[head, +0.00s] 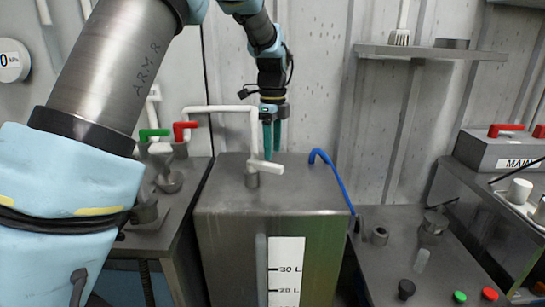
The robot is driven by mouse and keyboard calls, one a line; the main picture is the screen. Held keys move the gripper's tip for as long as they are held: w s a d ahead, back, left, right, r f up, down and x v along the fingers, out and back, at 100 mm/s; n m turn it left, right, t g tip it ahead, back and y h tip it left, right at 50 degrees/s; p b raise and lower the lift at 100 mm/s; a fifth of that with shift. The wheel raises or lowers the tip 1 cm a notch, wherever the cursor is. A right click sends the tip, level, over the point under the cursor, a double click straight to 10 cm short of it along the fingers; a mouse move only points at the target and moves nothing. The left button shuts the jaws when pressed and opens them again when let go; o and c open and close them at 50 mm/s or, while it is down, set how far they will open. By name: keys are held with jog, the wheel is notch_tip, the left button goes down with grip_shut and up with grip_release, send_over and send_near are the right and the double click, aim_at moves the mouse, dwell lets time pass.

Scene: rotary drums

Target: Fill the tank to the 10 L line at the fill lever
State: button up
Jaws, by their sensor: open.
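The tank (215,230) is a grey metal box in the middle of the head view. Its white scale (287,255) shows the 30 L and 20 L marks; the lower part is cut off by the frame. A sight tube (261,268) runs beside the scale, and I cannot tell a liquid level in it. A white lever (268,167), apparently the fill lever, sits on a short grey stub on the tank top, under a white pipe (222,109). My gripper (271,148) points down with teal fingers, open and empty, above or behind the lever. I cannot tell the exact distance.
A green handle (154,133) and a red handle (184,130) stand on the left bench. A blue hose (335,182) curves off the tank's right side. The right bench holds small metal parts and buttons. A shelf (430,53) hangs on the back wall.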

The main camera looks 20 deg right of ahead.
aim_at(272, 164)
jog(key=shift+f+p, duration=0.45)
jog(key=shift+f, duration=1.8)
grip_shut()
